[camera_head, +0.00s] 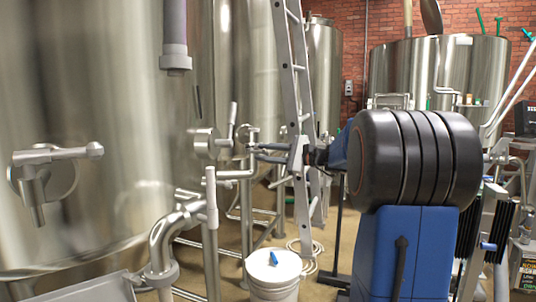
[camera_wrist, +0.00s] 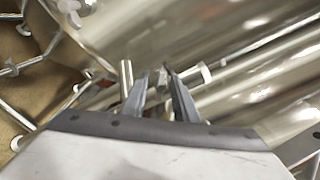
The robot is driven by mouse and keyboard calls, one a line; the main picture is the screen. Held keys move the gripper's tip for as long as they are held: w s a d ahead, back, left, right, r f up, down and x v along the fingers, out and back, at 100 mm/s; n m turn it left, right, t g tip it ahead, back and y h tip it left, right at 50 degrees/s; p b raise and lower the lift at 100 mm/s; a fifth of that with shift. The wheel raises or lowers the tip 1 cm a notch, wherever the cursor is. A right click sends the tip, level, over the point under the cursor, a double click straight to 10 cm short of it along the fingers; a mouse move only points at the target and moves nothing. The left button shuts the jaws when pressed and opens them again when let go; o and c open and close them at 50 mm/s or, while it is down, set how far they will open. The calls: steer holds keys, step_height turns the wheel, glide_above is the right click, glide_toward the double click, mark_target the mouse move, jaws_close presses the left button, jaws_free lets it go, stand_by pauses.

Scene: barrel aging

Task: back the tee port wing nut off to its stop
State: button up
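My gripper (camera_head: 256,151) reaches left toward the pipe fittings beside the tall steel tanks. Its two dark fingers show in the wrist view (camera_wrist: 157,76) with a gap between them. A small pale metal piece (camera_wrist: 160,77), possibly the wing nut, shows between or just behind the fingertips; contact cannot be made out. In the head view, a round steel fitting (camera_head: 246,133) stands just beyond the fingertips, with another round capped fitting (camera_head: 203,144) to its left. A short upright metal cylinder (camera_wrist: 127,76) stands left of the fingers in the wrist view. The wing nut's shape is too small to tell.
A large tank (camera_head: 90,110) with a valve handle (camera_head: 55,154) fills the left. A curved steel pipe (camera_head: 165,240) rises in front.

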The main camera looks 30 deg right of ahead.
steer(key=shift+v, duration=1.3)
jaws_close()
steer(key=n, duration=0.7)
jaws_free()
steer(key=shift+o, duration=0.5)
steer(key=o, duration=1.8)
steer(key=shift+c, duration=0.2)
steer(key=v, duration=0.7)
